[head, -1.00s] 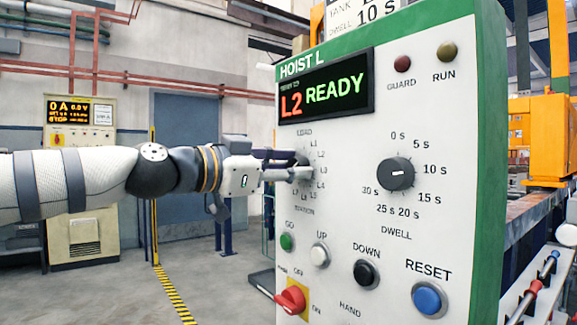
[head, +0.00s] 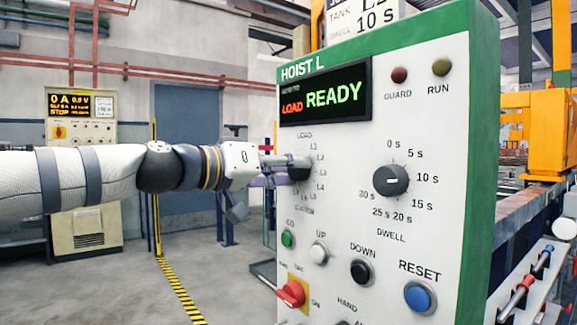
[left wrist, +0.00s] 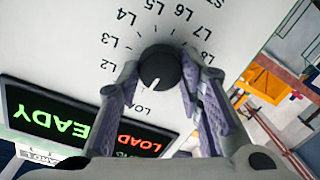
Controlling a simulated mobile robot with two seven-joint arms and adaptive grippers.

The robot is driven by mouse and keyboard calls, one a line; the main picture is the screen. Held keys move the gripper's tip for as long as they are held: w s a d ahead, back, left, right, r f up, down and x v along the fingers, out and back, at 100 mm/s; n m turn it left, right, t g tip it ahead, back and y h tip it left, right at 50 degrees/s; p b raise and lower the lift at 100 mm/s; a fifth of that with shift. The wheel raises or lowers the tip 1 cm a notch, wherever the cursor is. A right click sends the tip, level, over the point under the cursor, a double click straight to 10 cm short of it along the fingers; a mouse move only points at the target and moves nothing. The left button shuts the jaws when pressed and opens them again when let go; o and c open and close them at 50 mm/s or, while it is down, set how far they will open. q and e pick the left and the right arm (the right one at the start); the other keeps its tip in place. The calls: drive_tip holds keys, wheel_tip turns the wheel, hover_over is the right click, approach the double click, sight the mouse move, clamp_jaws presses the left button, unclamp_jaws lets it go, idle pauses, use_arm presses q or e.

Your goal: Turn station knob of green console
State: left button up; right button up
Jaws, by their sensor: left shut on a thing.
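The green-edged console (head: 345,215) labelled HOIST L stands in front of me on the right in the head view. Its station knob (head: 299,168) is a black dial, partly covered by my left gripper (head: 288,164). In the left wrist view the knob (left wrist: 160,68) sits between the two fingers of my left gripper (left wrist: 158,85), which is shut on it. The knob's white mark points toward the LOAD label. The display (head: 325,92) reads LOAD in red and READY in green. My right gripper is not in view.
The dwell knob (head: 390,180) is on the panel to the right. Green, white, black and blue buttons and a red switch (head: 291,293) lie below. Another console (head: 82,180) stands at the back left. Open floor lies between.

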use_arm(q)
drive_tip(key=shift+n, duration=0.5)
drive_tip(key=shift+f, duration=0.1)
drive_tip(key=o, duration=1.2)
drive_tip(key=shift+c, duration=0.2)
drive_tip(key=shift+a, duration=0.1)
